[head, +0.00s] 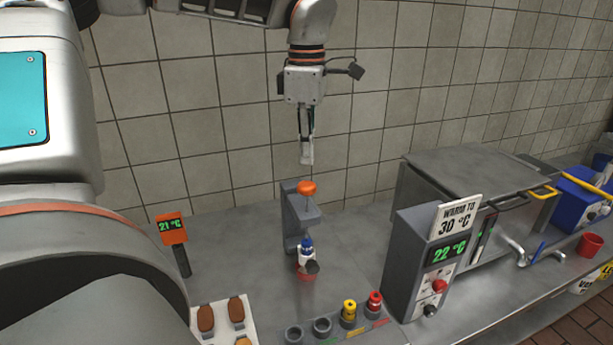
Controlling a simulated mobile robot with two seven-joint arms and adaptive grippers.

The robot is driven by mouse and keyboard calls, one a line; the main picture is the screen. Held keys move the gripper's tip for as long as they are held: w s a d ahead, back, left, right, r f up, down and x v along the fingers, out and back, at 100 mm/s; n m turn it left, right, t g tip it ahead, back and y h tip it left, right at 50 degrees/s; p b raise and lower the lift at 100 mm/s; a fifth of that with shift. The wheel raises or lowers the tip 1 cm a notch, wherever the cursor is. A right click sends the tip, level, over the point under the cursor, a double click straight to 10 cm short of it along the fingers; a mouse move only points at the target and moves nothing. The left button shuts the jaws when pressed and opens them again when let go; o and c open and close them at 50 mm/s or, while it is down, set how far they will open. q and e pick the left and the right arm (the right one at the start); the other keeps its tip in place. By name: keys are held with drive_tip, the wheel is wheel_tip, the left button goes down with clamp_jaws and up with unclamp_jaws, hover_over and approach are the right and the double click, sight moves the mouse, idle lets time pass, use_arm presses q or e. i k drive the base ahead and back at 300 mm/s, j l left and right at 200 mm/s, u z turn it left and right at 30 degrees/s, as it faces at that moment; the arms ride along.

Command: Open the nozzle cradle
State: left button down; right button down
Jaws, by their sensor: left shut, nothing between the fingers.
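A grey upright stand (290,215) with an orange knob (307,187) on top is on the metal counter. A small white piece with a blue top (306,245) sits low at the stand, above a red base (306,273). I cannot tell for certain which part is the nozzle cradle. My left gripper (307,158) points down with its fingers together and empty, a little above the orange knob in the picture. My right gripper is not in view.
A row of grey cups with a yellow nozzle (349,310) and a red one (374,302) stands in front. A warmer box (425,265) reading 22 °C is at right, beside a large grey cabinet (470,180). An orange 21 °C display (172,228) stands left. A tray (220,325) holds brown pieces.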

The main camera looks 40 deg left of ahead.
sight(309, 262)
drive_tip(key=k+l, duration=0.55)
drive_tip(key=l, duration=0.2)
drive_tip(key=k+l, duration=0.6)
drive_tip(key=l, duration=0.1)
